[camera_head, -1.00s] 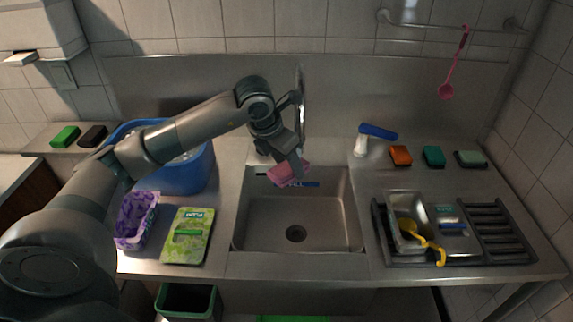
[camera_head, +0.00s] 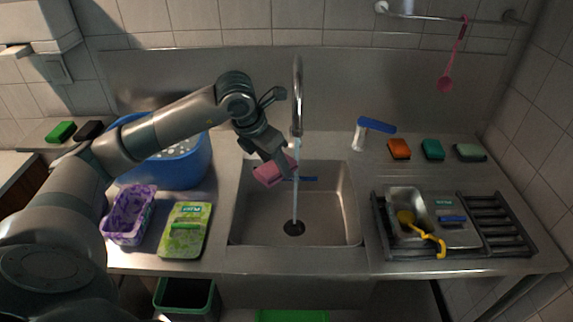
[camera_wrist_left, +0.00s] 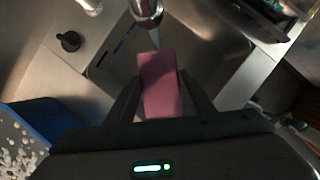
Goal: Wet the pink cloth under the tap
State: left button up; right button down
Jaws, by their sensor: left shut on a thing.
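The pink cloth (camera_head: 268,174) is a small folded block held over the back left of the sink (camera_head: 262,228). My left gripper (camera_head: 279,163) is shut on it; in the left wrist view the cloth (camera_wrist_left: 160,82) sits between the two fingers. The tap (camera_head: 298,100) stands behind the sink, and its spout also shows in the left wrist view (camera_wrist_left: 147,12). A stream of water (camera_head: 296,190) falls from the spout to the drain. The cloth is right at the left side of the stream; I cannot tell whether they touch. My right gripper is not in view.
A blue tub (camera_head: 185,170) stands left of the sink, with a purple basket (camera_head: 128,230) and a green packet (camera_head: 186,230) in front. A drying rack (camera_head: 495,225) with a metal tray lies right. Several sponges and a blue-topped bottle (camera_head: 375,126) stand at the back right.

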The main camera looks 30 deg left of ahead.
aim_at(258, 173)
pick_arm(q)
jog(key=shift+s+a+f+b, duration=0.15)
jog(key=shift+s+b, duration=0.1)
jog(key=shift+s, duration=0.3)
jog(key=shift+s+a+r+b, duration=0.1)
jog(key=shift+s+a+b, duration=0.15)
jog(key=shift+s, duration=0.35)
jog(key=shift+s+a+f+b, duration=0.1)
jog(key=shift+s+b, duration=0.2)
jog(key=shift+s, duration=0.25)
jog(key=shift+s+a+f, duration=0.1)
jog(key=shift+s+a, duration=0.4)
jog(key=shift+s, duration=0.05)
jog(key=shift+b, duration=0.35)
